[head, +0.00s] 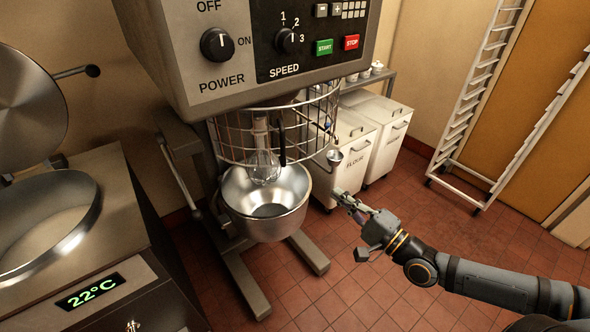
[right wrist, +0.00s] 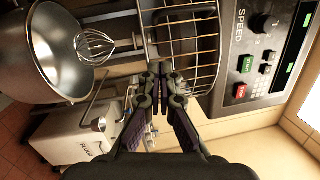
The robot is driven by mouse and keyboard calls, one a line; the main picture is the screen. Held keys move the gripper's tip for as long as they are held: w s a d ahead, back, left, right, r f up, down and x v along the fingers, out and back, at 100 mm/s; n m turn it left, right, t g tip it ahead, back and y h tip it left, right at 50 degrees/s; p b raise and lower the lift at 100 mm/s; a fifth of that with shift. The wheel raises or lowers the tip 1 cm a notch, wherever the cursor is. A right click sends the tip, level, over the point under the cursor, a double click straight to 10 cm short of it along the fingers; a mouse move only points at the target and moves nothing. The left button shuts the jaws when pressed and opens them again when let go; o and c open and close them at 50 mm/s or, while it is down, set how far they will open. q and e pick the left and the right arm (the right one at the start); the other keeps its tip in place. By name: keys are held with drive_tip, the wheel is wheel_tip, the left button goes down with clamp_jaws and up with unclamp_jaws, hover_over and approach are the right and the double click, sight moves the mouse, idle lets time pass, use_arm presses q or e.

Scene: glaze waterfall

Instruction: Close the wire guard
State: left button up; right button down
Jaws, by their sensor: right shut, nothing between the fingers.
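The wire guard (head: 236,142) is a curved cage of metal wire under the mixer head, above the steel bowl (head: 290,207). A dark upright handle stands out on it. I cannot tell how far around the guard is swung. A whisk (head: 262,166) hangs down into the bowl. My right gripper (head: 343,196) is shut and empty, to the right of the bowl and below the guard in the head view. In the right wrist view the guard (right wrist: 205,45) lies beyond the fingertips of the gripper (right wrist: 161,66). My left gripper is not in view.
The mixer head (head: 225,80) carries knobs and START and STOP buttons. White flour bins (head: 352,160) stand behind on the right, with a rack (head: 470,120) beyond. A steel kettle unit (head: 110,220) is at left. The tiled floor on the right is clear.

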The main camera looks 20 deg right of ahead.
drive_tip(key=s+a+b+x, duration=0.1)
drive_tip(key=a+b+x, duration=0.1)
drive_tip(key=x, duration=1)
drive_tip(key=shift+w+a+r+b, duration=0.15)
drive_tip(key=shift+a+b, duration=0.2)
drive_tip(key=shift+b, duration=0.3)
